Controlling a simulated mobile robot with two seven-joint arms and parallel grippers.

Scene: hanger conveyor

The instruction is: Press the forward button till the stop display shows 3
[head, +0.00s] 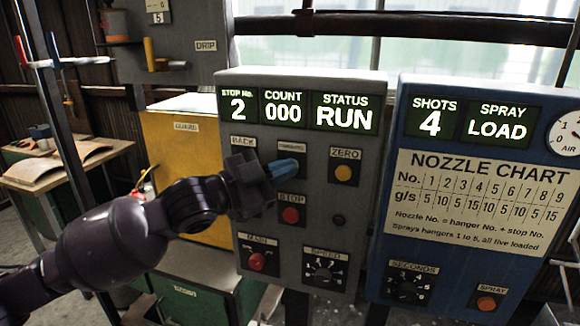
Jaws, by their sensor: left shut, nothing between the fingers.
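The grey control panel (365,230) stands in the middle. Its stop display (238,107) reads 2, the count display (283,110) reads 000 and the status display (343,113) reads RUN. My left gripper (284,168) is shut and empty, its blue fingertips in front of the panel, below a small label (291,146) too blurred to read. The fingertips cover the spot under that label, so the button there is hidden; I cannot tell whether they touch it. The BACK label (242,142) shows left of it, its button hidden by my gripper. My right gripper is not in view.
Close by are the yellow ZERO button (343,173), the red STOP button (290,215), the red main switch (257,262) and the speed knob (323,273). A blue spray panel (385,200) stands on the right, reading SHOTS 4 and LOAD. A yellow guard box (185,150) is behind my arm.

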